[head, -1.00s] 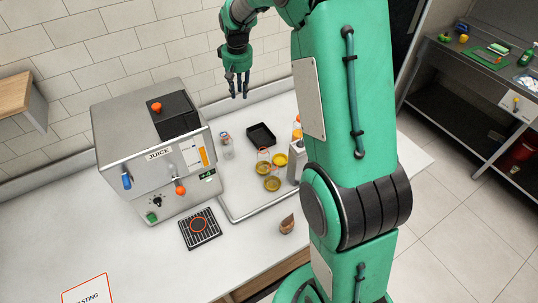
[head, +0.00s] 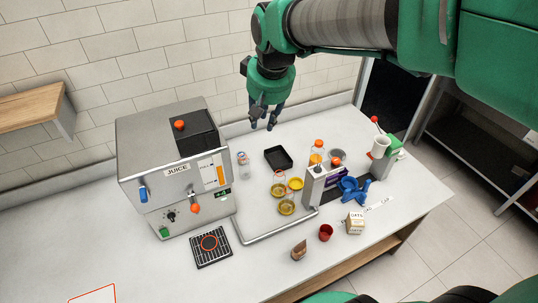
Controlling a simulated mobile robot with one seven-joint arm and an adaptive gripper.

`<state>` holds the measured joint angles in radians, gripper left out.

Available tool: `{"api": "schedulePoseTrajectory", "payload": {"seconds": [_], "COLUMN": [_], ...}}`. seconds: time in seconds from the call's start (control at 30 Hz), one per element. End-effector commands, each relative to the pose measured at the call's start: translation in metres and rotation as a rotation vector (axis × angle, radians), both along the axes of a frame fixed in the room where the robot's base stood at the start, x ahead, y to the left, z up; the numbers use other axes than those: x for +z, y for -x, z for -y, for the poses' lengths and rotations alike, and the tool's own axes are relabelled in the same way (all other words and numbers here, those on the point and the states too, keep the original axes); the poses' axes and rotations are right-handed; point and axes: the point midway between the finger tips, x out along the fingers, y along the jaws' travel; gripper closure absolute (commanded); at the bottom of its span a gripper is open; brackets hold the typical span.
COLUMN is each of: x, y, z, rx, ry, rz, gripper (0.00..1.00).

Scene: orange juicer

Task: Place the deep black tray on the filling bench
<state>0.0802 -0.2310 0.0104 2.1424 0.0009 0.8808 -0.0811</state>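The deep black tray (head: 279,158) sits on the white bench (head: 268,278), right of the juice machine and near the back wall. It looks empty. My gripper (head: 262,127) hangs above the back of the bench, fingers down, up and left of the tray in the picture. Its fingers are apart, with nothing visible between them. It is not touching the tray. Which part of the bench is the filling bench, I cannot tell.
The juice machine (head: 172,178) stands left, with a black grid (head: 211,252) before it. A clear bottle (head: 243,165), yellow-rimmed dishes (head: 286,208) and an orange-capped bottle (head: 317,153) are near the tray. A grey device (head: 313,186) and blue item (head: 353,190) stand right.

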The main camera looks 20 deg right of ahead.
Motion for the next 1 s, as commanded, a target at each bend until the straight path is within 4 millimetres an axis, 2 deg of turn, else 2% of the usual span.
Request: {"api": "schedulePoseTrajectory", "payload": {"seconds": [0.03,0.3,0.6,0.8,1.0], "x": [0.004,0.013,0.006,-0.004,-0.009], "y": [0.014,0.085,0.158,0.193,0.206], "z": [-0.004,-0.02,-0.033,-0.038,-0.04], "rx": [0.002,0.003,0.005,0.006,0.006], "ry": [-0.001,-0.007,-0.017,-0.022,-0.025], "rz": [0.012,0.062,0.116,0.143,0.153], "gripper": [0.74,0.74,0.74,0.74,0.74]}}
